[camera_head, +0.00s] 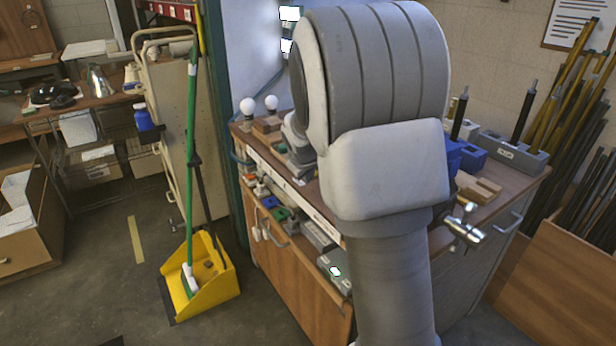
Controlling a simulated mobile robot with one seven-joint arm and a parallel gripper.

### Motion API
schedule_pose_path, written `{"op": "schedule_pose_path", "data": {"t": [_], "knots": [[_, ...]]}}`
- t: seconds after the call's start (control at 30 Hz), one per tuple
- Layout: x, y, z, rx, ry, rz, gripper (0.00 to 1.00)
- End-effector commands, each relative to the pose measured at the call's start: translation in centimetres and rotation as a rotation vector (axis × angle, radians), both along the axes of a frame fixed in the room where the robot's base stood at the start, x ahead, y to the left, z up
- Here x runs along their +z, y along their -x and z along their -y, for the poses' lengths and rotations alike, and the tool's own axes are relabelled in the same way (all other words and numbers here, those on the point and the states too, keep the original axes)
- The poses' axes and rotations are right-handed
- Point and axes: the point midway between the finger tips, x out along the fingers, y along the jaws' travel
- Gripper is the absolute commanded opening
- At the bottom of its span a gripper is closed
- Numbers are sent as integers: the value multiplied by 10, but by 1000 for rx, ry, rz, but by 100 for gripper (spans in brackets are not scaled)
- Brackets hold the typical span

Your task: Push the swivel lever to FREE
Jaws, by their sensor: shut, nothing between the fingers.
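My own arm (385,180) fills the middle of the head view and covers much of the workbench (477,189). A small grey and white piece (297,140) shows at the arm's left edge, above the bench top; I cannot tell whether it is my wrist or a fixture. My gripper's fingers cannot be made out; they are hidden behind the arm or too small to tell. I cannot identify the swivel lever or a FREE mark. A shiny metal cylinder with a thin rod (463,230) sticks out at the bench's near right side; I cannot tell what it is.
Two white bulbs (248,106) stand at the bench's left end. Blue blocks (467,156) and a grey holder with black rods (512,152) sit at its right. Small parts line a lower shelf (284,214). A yellow dustpan (205,279) and green-handled broom (191,150) stand left.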

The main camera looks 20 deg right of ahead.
Motion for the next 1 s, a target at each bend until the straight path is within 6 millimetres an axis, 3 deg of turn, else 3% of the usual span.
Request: {"op": "schedule_pose_path", "data": {"t": [0.53,1.0], "knots": [[-2,-10,6,-160,3,1,0],[3,-27,31,-592,5,-1,0]]}}
